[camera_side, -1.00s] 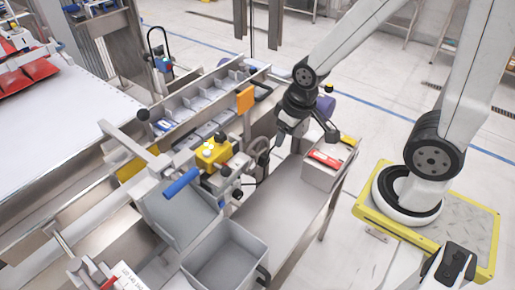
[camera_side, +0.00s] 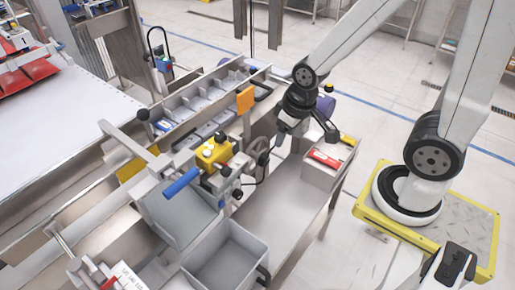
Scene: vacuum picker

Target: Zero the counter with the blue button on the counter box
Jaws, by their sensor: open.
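My gripper (camera_side: 306,137) is open and empty, with its two dark fingers spread apart. It hangs above the metal table, to the right of a yellow box (camera_side: 215,151) with small pale round parts on top. The gripper is apart from this box. I cannot tell for sure which unit is the counter box, and I cannot make out a blue button at this size.
A grey bin (camera_side: 226,262) stands in front. A box with a red item (camera_side: 324,158) stands under my gripper's right side. The metal tabletop (camera_side: 272,212) has bare room.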

